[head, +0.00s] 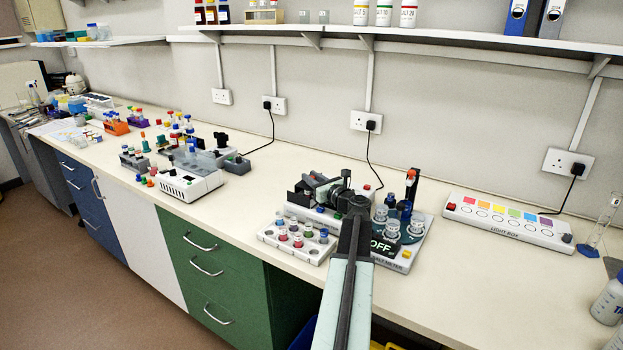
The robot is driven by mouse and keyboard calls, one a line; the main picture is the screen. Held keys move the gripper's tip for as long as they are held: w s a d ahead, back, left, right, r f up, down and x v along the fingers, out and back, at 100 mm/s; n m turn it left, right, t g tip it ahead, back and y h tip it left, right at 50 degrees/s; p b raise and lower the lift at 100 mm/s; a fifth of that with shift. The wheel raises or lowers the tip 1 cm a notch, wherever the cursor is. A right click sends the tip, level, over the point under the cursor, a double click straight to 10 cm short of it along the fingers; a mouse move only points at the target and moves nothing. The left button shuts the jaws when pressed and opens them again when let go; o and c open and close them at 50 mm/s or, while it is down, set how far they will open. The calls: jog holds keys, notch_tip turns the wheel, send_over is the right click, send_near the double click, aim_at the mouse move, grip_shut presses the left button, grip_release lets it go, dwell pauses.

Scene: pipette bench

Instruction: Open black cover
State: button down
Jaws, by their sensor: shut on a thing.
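A meter unit (407,254), with a display reading OFF, stands on the bench. At its left are a dark, tilted black cover (301,196) and grey parts. My arm reaches over the unit from the front. My gripper (334,186) is at the black cover's side, low over the unit, and is shut on what looks like part of that cover. The fingertips are small and partly hidden by my wrist, so the exact contact is unclear. A black upright panel (413,182) stands at the unit's back right.
A white rack (291,252) with several coloured-cap vials sits left of my arm. Clear cups (392,228) stand on the unit's round blue-green part. A light box (510,223) lies to the right. A white instrument (188,181) stands further left. Bare bench lies between.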

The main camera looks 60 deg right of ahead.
jog(key=d, duration=0.4)
jog(key=c, duration=1.3)
grip_release()
jog(key=shift+a, duration=0.1)
jog(key=v, duration=0.8)
jog(key=shift+w, duration=0.1)
